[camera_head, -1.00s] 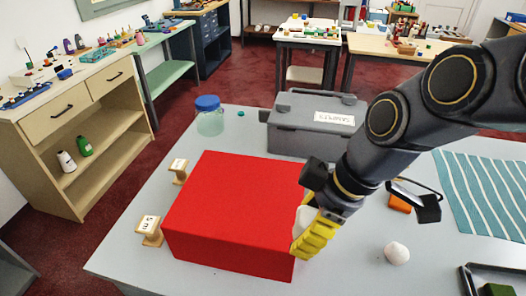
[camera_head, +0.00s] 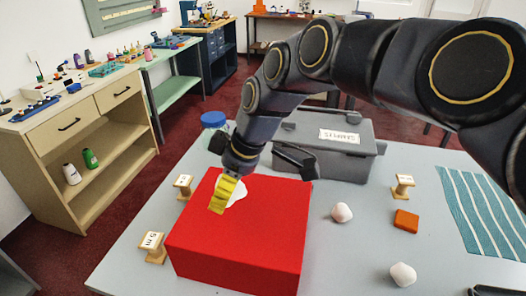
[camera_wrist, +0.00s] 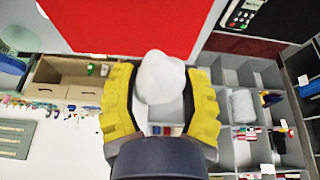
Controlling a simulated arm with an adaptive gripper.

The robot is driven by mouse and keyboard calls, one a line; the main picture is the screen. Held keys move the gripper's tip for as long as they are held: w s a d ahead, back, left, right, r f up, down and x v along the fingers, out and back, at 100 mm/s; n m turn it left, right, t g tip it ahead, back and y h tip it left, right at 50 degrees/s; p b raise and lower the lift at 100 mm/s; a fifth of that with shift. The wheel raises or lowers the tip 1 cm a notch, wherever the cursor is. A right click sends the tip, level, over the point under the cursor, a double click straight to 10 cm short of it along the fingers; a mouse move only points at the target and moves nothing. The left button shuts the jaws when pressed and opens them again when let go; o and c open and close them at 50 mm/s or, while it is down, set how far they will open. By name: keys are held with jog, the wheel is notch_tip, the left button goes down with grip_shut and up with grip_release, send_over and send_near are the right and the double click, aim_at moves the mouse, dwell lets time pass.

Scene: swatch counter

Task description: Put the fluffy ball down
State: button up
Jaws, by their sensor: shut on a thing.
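My gripper (camera_head: 224,196) has yellow padded fingers and is over the top of the red box (camera_head: 265,245), towards its far left part. It is shut on a white lumpy ball (camera_head: 239,191), which shows beside the fingers. In the wrist view the ball (camera_wrist: 160,78) sits between the two yellow fingers (camera_wrist: 160,105), with the red surface (camera_wrist: 125,25) beyond it. I cannot tell whether the ball touches the red top. Two similar white lumps lie on the table, one right of the box (camera_head: 341,212) and one nearer the front (camera_head: 403,274).
A grey labelled case (camera_head: 325,145) stands behind the red box. A blue-lidded jar (camera_head: 213,120) is partly hidden by my arm. Small wooden label stands (camera_head: 152,247) flank the box. An orange block (camera_head: 406,219) and striped teal cloth (camera_head: 480,210) lie right. The red top is otherwise clear.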

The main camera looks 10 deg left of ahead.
send_over(225, 215)
notch_tip(225, 215, down, 4)
jog(key=shift+s+f, duration=0.1)
jog(key=shift+f, duration=1.65)
jog(key=shift+f, duration=0.15)
jog(key=o, duration=0.8)
jog(key=v, duration=1.2)
